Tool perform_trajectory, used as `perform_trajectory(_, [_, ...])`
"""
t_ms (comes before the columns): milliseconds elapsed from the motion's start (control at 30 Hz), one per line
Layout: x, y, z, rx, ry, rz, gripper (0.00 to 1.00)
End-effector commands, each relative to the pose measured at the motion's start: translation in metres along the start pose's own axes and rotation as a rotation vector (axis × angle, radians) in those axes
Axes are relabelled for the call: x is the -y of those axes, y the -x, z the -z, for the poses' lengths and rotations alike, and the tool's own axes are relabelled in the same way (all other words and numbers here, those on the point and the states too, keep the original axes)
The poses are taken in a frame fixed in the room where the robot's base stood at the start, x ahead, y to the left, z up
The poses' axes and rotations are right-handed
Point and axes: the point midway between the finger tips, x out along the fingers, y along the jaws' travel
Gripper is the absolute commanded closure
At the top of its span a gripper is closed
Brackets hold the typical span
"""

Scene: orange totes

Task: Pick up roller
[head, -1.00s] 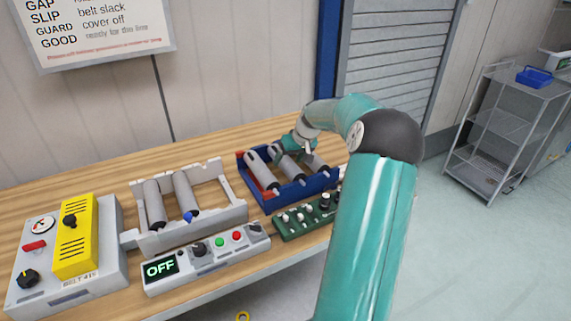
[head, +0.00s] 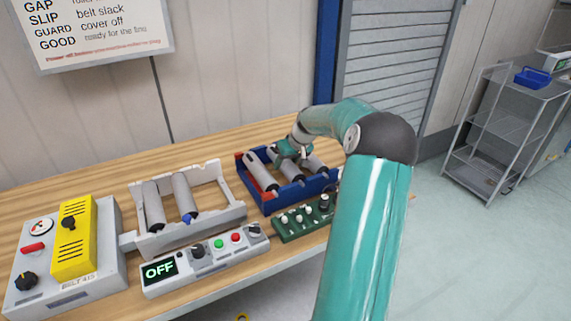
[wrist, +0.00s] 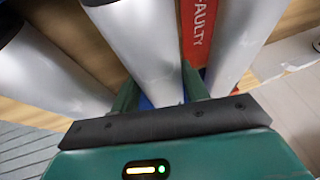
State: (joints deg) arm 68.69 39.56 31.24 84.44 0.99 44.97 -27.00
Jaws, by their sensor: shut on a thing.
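My gripper (head: 291,153) reaches down into a blue tray (head: 288,197) on the workbench. It is shut on the middle grey roller (head: 291,168), which lies tilted in the tray. In the wrist view the two green fingers (wrist: 160,88) straddle this pale roller (wrist: 140,45). A second roller (head: 261,171) lies to the left, near the tray's red part (head: 242,166). A third roller (head: 316,164) lies to the right, partly behind my arm. In the wrist view the red strip (wrist: 196,50) is marked "FAULTY". The rollers' far ends are partly hidden.
A grey frame (head: 200,231) with two rollers (head: 184,196) stands left of the tray. A panel (head: 204,256) reading OFF and a green board (head: 303,218) with knobs lie in front. A control box with a yellow cover (head: 73,237) is at far left.

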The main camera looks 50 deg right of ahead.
Motion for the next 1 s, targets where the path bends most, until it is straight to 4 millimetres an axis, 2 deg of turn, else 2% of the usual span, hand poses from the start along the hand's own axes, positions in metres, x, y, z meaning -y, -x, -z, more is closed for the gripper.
perform_trajectory(167, [0.003, 0.013, 0.006, -0.003, 0.002, -0.003, 0.91])
perform_trajectory(300, [0.006, 0.03, 0.013, -0.004, 0.002, -0.003, 0.91])
perform_trajectory(467, [0.011, 0.062, 0.001, -0.004, 0.0, -0.005, 0.91])
perform_trajectory(633, [0.018, 0.109, -0.016, -0.004, 0.0, -0.006, 0.91])
perform_trajectory(800, [0.02, 0.138, -0.048, -0.002, -0.003, -0.006, 0.91])
perform_trajectory(1000, [0.024, 0.162, -0.071, -0.002, 0.0, -0.003, 0.91])
